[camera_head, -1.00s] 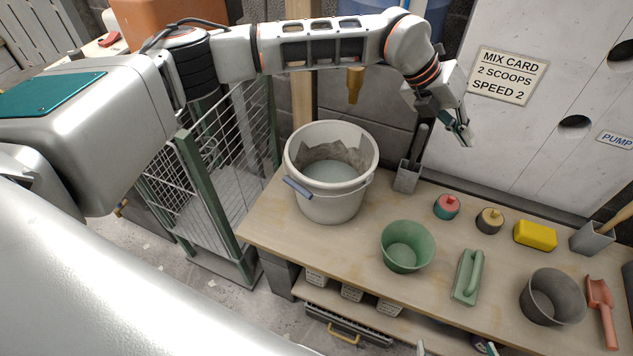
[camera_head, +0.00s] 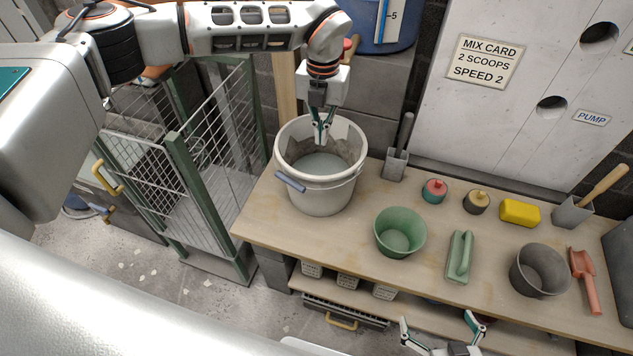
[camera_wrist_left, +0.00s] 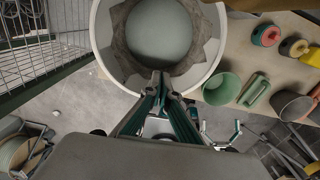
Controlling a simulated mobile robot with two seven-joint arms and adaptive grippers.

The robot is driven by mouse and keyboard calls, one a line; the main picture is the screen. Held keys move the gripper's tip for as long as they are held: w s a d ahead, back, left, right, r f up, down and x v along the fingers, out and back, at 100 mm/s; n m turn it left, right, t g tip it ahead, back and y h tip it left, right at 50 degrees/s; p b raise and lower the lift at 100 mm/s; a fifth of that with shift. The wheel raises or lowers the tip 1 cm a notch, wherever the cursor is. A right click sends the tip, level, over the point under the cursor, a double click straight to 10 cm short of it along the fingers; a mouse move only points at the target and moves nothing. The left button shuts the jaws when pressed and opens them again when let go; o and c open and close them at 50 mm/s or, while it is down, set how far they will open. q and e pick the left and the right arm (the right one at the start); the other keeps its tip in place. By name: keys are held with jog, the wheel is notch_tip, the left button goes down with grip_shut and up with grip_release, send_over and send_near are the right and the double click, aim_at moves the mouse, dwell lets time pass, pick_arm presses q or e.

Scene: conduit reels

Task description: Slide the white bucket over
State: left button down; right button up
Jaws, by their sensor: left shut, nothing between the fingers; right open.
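The white bucket (camera_head: 322,196) stands upright at the left end of the wooden bench, with grey residue on its inner wall and a pale grey bottom or filling. Its blue-grey handle grip hangs at its front left. My left gripper (camera_head: 322,136) is shut and empty, pointing down over the bucket's opening. In the left wrist view the closed fingertips (camera_wrist_left: 161,80) overlap the near rim of the bucket (camera_wrist_left: 215,70); I cannot tell whether they touch it. My right gripper (camera_head: 443,333) is open and empty, low in front of the bench.
On the bench (camera_head: 345,225), right of the bucket, are a green bucket (camera_head: 400,232), a green float (camera_head: 460,256), a dark grey bucket (camera_head: 539,270) and a yellow sponge (camera_head: 520,212). A grey holder (camera_head: 395,164) stands close behind right. A wire cage (camera_head: 205,150) stands left.

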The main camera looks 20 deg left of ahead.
aim_at(317, 183)
pick_arm(q)
jog(key=s+f, duration=0.1)
jog(key=f, duration=0.3)
jog(key=s+f, duration=0.1)
jog(key=f, duration=0.8)
jog(key=shift+s+f, duration=0.3)
jog(key=shift+s, duration=0.1)
jog(key=shift+s+f, duration=0.15)
jog(key=shift+s, duration=0.45)
jog(key=shift+p, duration=0.3)
